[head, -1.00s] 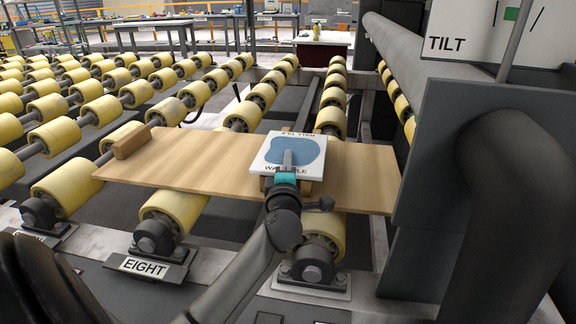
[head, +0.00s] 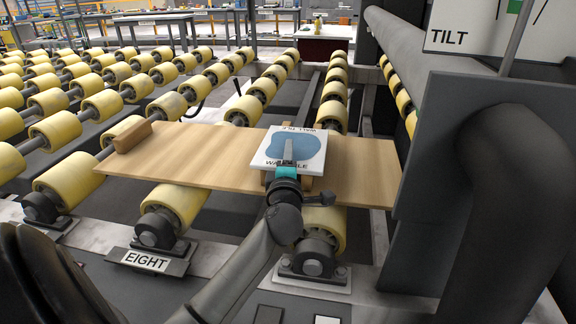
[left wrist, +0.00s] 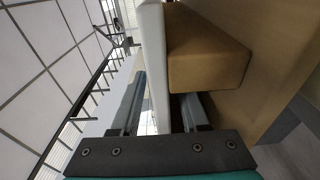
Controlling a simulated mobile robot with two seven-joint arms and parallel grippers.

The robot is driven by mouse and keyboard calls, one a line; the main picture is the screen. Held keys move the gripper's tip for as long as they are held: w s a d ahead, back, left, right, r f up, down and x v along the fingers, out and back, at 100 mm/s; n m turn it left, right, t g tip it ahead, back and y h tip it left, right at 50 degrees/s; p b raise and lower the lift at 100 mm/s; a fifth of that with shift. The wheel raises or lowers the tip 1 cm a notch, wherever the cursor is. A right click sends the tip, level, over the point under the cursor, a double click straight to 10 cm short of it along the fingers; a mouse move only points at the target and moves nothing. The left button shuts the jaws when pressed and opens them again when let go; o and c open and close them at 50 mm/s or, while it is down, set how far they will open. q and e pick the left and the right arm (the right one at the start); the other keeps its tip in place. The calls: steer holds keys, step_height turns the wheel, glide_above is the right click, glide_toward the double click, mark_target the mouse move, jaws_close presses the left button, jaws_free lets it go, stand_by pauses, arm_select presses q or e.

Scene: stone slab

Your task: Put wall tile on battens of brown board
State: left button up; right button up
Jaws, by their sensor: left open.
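The wall tile (head: 259,153), white with a blue patch and lettering, lies over the middle of the brown board (head: 200,160). A batten (head: 308,183) shows under its near edge. Another batten (head: 133,137) lies on the board's left end, apart from the tile. My left gripper (head: 287,153) is at the tile's near edge, one finger above its face. In the left wrist view the tile's white edge (left wrist: 152,60) stands between the open fingers (left wrist: 163,112), beside a batten (left wrist: 205,55). Whether the fingers touch the tile is unclear. My right gripper is not in view.
The board rests across yellow rollers (head: 177,200) of a conveyor. A label reading EIGHT (head: 146,260) is on the near frame. A dark upright panel (head: 440,150) and a TILT sign (head: 455,35) stand close at the board's right end.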

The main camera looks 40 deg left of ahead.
arm_select(q)
steer(key=shift+s+d, duration=0.2)
steer(key=shift+s, duration=0.05)
steer(key=p+v, duration=0.4)
steer(key=v, duration=0.7)
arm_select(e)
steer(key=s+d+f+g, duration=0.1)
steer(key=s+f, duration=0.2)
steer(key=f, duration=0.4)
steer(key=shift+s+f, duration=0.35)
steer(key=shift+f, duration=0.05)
arm_select(q)
steer(key=shift+s+d, duration=0.15)
steer(key=shift+s, duration=0.05)
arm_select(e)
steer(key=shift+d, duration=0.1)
